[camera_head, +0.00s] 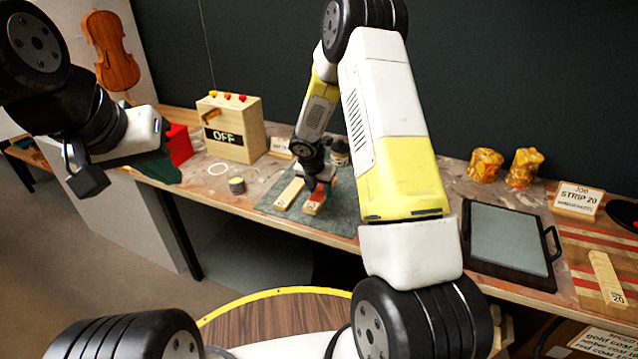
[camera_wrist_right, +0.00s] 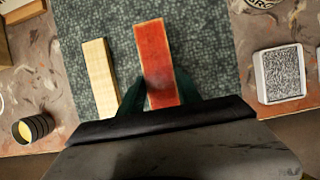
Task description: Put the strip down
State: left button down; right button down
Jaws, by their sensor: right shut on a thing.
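A short strip with a red-coated top (camera_wrist_right: 157,60) and pale wooden edges lies between the fingers of my right gripper (camera_wrist_right: 163,97). In the head view this strip (camera_head: 314,204) is at the grey-green mat (camera_head: 340,215), under my right gripper (camera_head: 320,187). I cannot tell whether it rests on the mat or hangs just above it. A plain pale strip (camera_wrist_right: 99,72) lies on the mat to its left, apart from it; it also shows in the head view (camera_head: 289,193). My left gripper (camera_head: 88,182) is in the air at the left, and its finger opening is unclear.
A wooden box reading OFF (camera_head: 232,128) stands behind left, with a small dark tin (camera_head: 237,186) in front. A black-framed tray (camera_head: 508,247), a JOB sign reading STRIP 20 (camera_head: 578,199) and a strip marked 20 (camera_head: 607,278) are at the right. Bare mat surrounds both strips.

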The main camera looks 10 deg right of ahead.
aim_at(330, 203)
jog(key=shift+s+d, duration=0.1)
jog(key=shift+d, duration=0.7)
jog(key=shift+s+d+f, duration=0.1)
jog(key=shift+d+f, duration=0.1)
jog(key=shift+f, duration=0.4)
jog(key=shift+w+d+f, duration=0.1)
jog(key=shift+d+f, duration=0.15)
jog(key=shift+f, duration=0.4)
jog(key=shift+s+d+f, duration=0.1)
jog(key=shift+d+f, duration=0.1)
jog(key=shift+f, duration=0.4)
jog(key=c, duration=0.8)
grip_release()
jog(key=shift+f, duration=0.1)
jog(key=shift+c, duration=0.2)
